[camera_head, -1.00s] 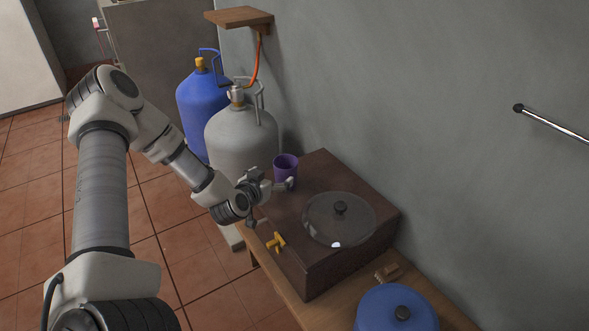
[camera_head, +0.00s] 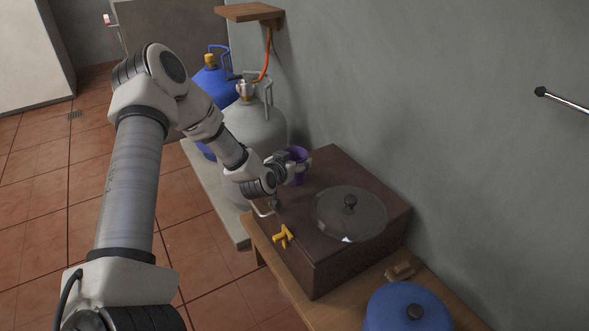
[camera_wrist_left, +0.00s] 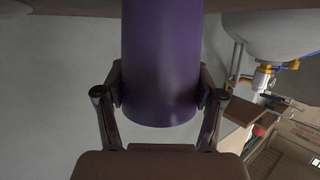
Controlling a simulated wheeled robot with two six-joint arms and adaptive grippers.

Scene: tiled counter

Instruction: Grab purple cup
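The purple cup (camera_head: 301,154) is at the back left corner of the dark brown box stove (camera_head: 312,178). My left gripper (camera_head: 297,167) is at the cup, partly covering it in the head view. In the left wrist view the cup (camera_wrist_left: 160,60) fills the space between the two fingers, and the finger pads touch its sides. The gripper is shut on the cup. Whether the cup's base is still on the stove is hard to tell. My right gripper is not in view.
A glass lid (camera_head: 350,222) lies on the stove, with a yellow valve (camera_head: 283,236) at its front. A grey gas cylinder (camera_head: 258,128) and a blue one (camera_head: 208,88) stand behind my arm. A blue pot (camera_head: 407,305) is at the bottom right. The grey wall is close behind.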

